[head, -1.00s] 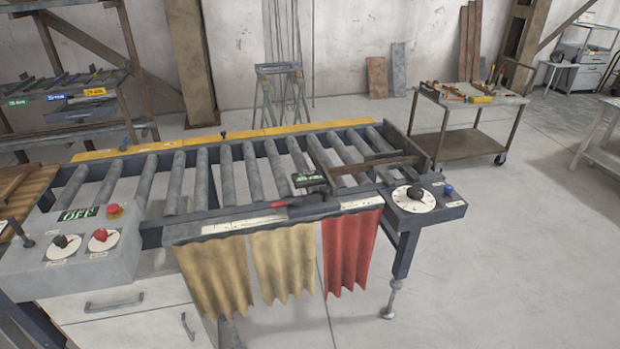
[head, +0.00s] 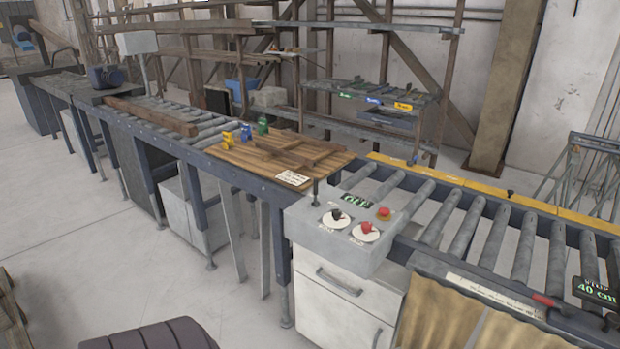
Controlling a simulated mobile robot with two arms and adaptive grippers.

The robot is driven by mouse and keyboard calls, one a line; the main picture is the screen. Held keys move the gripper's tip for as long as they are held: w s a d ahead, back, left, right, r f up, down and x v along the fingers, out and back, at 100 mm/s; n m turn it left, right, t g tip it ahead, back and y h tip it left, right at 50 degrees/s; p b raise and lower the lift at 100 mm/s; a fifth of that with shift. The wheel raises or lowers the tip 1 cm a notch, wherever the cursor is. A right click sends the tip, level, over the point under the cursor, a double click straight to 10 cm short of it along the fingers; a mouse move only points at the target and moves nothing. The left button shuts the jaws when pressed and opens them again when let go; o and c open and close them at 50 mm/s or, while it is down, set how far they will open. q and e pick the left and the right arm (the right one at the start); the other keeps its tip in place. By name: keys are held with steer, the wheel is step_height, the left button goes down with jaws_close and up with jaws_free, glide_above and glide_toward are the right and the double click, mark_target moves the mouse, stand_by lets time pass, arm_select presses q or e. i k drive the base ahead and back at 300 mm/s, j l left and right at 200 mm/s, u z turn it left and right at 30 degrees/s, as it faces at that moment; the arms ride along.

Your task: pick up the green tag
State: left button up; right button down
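A small green tag (head: 262,124) stands on the wooden board (head: 235,156) in the middle of the roller line. A blue tag (head: 246,132) and a yellow tag (head: 229,138) stand beside it to the left, in a row. Neither of my grippers is in view, so I cannot see their state.
Wooden strips (head: 293,156) and a white note (head: 292,178) lie on the board. A control box (head: 343,238) with knobs and a small post stands at its right. A shelf (head: 385,95) with green, blue and yellow labels is behind.

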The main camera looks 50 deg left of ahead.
mark_target(262, 127)
steer(key=i+j+u, duration=0.1)
steer(key=j+u, duration=0.25)
steer(key=i+j+u, duration=0.1)
steer(key=j+u, duration=0.3)
steer(key=i+j+u, duration=0.2)
steer(key=j+u, duration=0.15)
steer(key=i+j+u, duration=0.25)
steer(key=j+u, duration=0.15)
